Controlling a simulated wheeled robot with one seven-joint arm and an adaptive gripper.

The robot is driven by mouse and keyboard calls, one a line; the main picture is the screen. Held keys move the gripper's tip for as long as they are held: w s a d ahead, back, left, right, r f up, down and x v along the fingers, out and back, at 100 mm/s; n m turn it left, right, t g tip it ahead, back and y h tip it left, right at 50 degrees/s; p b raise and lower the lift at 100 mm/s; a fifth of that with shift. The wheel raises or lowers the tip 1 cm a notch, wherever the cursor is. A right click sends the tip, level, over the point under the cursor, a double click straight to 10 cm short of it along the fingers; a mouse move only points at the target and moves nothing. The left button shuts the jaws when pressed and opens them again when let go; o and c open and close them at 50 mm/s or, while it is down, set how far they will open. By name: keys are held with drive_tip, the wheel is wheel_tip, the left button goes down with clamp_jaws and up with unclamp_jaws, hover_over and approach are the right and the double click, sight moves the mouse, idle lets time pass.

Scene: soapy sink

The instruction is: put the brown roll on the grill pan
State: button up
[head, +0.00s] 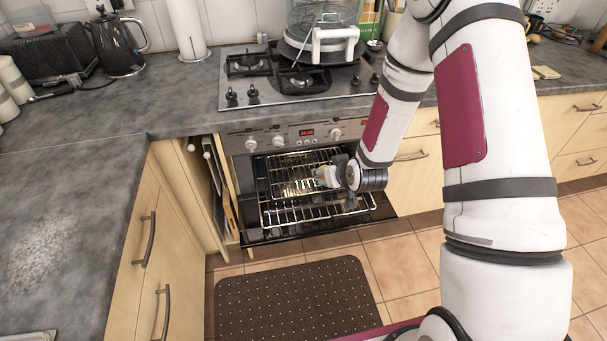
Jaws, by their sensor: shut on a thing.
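The oven door is folded down, and a wire rack (310,211) sticks out of the oven (265,130). A shiny pan with a wire grid, which looks like the grill pan (293,187), sits above it, inside the oven opening. My gripper (328,175) reaches in from the right at the pan's right side. It is shut on a small tan thing that looks like the brown roll (321,173), mostly hidden by the fingers. I cannot tell whether the roll touches the grid.
A dark dotted mat (297,300) lies on the tiled floor. A kettle (117,45) stands at the back left.

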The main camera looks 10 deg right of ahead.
drive_tip(key=w+d+f+n+y+b, duration=0.25)
drive_tip(key=w+d+f+b, duration=0.9)
drive_tip(key=b, duration=0.75)
drive_tip(key=s+a+f+b, duration=0.2)
drive_tip(key=s+a+b, duration=0.6)
drive_tip(key=a, duration=0.4)
drive_tip(key=b, duration=0.2)
hover_over(310, 178)
drive_tip(key=shift+w+f+h, duration=0.15)
drive_tip(key=shift+f+h, duration=0.1)
drive_tip(key=shift+f, duration=0.45)
wheel_tip(310, 178, down, 4)
drive_tip(key=b, duration=0.3)
drive_tip(key=shift+r, duration=0.2)
drive_tip(key=shift+f, duration=0.1)
drive_tip(key=o, duration=1.7)
drive_tip(key=shift+c, duration=0.2)
